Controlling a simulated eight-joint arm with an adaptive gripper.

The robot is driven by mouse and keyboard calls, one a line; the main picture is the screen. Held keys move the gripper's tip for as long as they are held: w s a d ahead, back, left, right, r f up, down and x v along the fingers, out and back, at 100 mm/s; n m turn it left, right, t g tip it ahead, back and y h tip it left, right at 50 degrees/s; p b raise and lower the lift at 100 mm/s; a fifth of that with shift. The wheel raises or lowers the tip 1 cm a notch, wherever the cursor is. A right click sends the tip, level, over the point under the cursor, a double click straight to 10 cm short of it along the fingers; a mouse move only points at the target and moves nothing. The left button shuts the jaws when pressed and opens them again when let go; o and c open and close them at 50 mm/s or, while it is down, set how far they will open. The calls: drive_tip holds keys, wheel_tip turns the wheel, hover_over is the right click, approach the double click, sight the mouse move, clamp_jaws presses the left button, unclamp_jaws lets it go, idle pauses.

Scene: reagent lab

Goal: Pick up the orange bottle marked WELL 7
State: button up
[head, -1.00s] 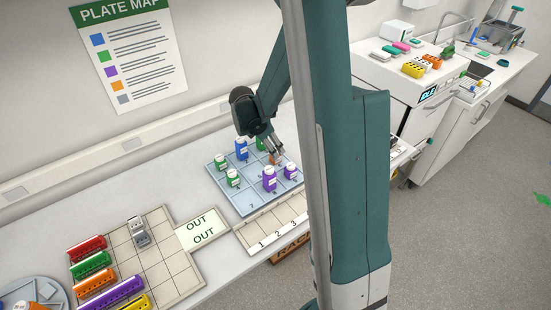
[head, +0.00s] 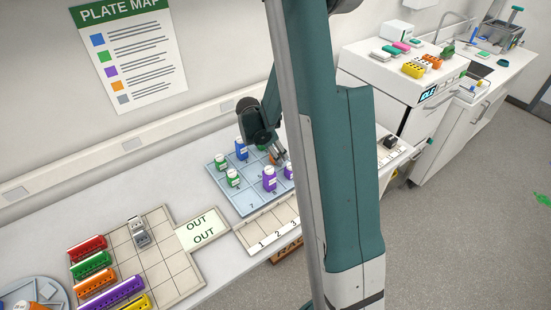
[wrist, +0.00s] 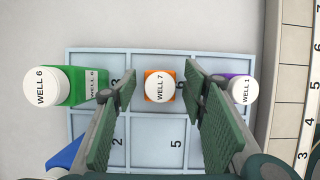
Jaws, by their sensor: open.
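The orange bottle marked WELL 7 (wrist: 159,87) stands upright on the gridded blue plate (wrist: 150,147), its white lettered cap facing the wrist camera. My gripper (wrist: 158,91) is open above the plate, one finger on each side of the bottle in the wrist view, with clear gaps and nothing held. In the head view, my gripper (head: 279,158) is over the far right part of the plate (head: 250,206). The orange bottle is mostly hidden there behind my gripper.
A green bottle marked WELL 6 (wrist: 45,86) stands left of my fingers in the wrist view, and a purple one marked WELL 1 (wrist: 242,90) close on the right. A blue bottle (head: 241,148) stands on the plate. Colored racks (head: 95,283) lie front left.

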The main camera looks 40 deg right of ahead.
drive_tip(key=c, duration=1)
drive_tip(key=shift+r, duration=0.1)
drive_tip(key=shift+r, duration=4.95)
